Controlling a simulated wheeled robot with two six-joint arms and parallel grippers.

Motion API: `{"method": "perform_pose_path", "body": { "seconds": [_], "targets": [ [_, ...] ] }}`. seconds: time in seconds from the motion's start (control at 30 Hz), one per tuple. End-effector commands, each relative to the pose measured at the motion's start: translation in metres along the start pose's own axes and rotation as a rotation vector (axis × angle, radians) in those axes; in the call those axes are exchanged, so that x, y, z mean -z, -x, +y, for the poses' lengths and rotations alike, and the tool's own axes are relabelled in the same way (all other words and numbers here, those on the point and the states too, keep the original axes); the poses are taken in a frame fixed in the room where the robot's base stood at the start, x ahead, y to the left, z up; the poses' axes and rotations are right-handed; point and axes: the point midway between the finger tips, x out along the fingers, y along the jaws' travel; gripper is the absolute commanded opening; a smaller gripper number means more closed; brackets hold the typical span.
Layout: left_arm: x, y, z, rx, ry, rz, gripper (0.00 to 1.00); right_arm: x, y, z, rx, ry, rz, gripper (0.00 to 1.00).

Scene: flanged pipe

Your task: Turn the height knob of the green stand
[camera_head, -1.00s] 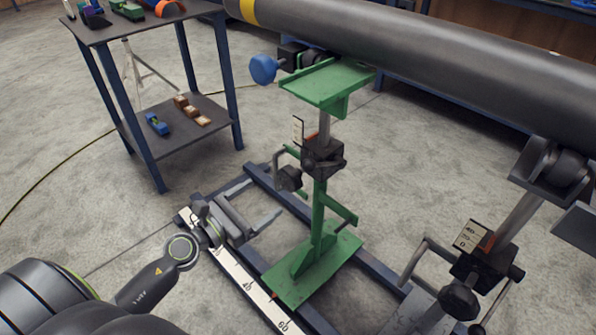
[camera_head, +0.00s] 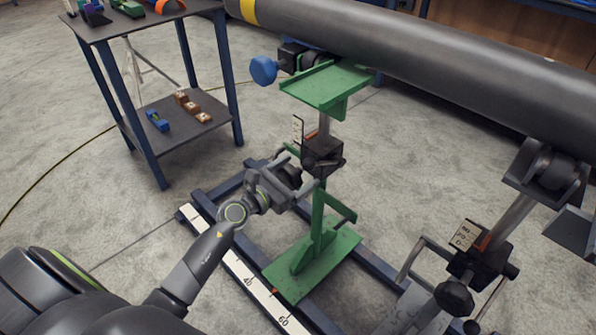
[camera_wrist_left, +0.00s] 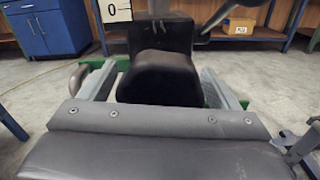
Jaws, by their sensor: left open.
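The green stand (camera_head: 318,205) stands upright on the rail frame under the big grey pipe (camera_head: 430,60). Its black knob (camera_head: 289,175) sits on the left side of the black clamp block. In the left wrist view the dark knob (camera_wrist_left: 160,78) fills the middle, between my two grey fingers. My left gripper (camera_head: 297,172) is open, with one finger on each side of the knob. Whether the fingers touch the knob is unclear. The knob is partly hidden by my gripper in the head view. My right gripper is out of view.
A second stand (camera_head: 475,250) with a similar dark knob holds the pipe at the right. A scale strip (camera_head: 250,282) lies along the rail frame. A dark shelf table (camera_head: 178,138) stands at the left.

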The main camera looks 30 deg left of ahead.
Motion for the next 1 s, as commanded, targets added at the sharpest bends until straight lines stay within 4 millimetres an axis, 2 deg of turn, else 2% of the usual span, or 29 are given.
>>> {"method": "perform_pose_path", "body": {
  "seconds": [0.13,0.4,0.77,1.0],
  "targets": [
    [-0.0001,-0.0084,-0.0005,0.000,0.001,0.000,0.84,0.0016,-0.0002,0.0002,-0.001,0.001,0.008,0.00],
    [-0.0002,-0.0094,-0.0003,0.000,0.000,0.000,0.84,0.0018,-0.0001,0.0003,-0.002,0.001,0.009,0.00],
    [-0.0003,-0.0091,-0.0002,0.000,0.000,0.000,0.39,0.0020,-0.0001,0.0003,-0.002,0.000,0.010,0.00],
    [-0.0007,-0.0090,-0.0002,0.000,0.015,0.000,0.39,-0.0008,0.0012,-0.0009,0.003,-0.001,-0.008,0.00]
  ]
}}
